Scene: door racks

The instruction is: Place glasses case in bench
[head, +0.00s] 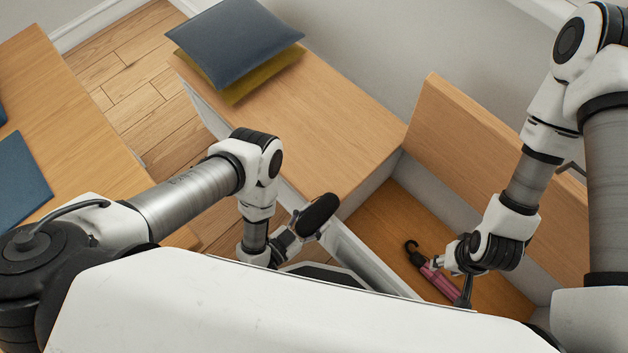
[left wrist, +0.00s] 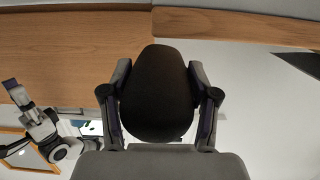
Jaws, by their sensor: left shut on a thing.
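The glasses case (head: 318,213), a black rounded oval, is held in my left gripper (head: 300,228) just outside the front wall of the open bench (head: 365,262). In the left wrist view the glasses case (left wrist: 157,92) sits between both fingers of my left gripper (left wrist: 159,97). The bench's right section is open, with its wooden lid (head: 495,165) raised. My right gripper (head: 452,279) is over the open compartment, its fingers apart near a pink umbrella (head: 437,281). It partly covers the umbrella; I see no firm hold on it.
The umbrella has a black hooked handle and appears to lie on the compartment floor (head: 385,222). Left of the opening, the closed bench top (head: 310,115) carries blue and yellow cushions (head: 232,42). A wooden table (head: 60,110) stands at left. The compartment's left part is clear.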

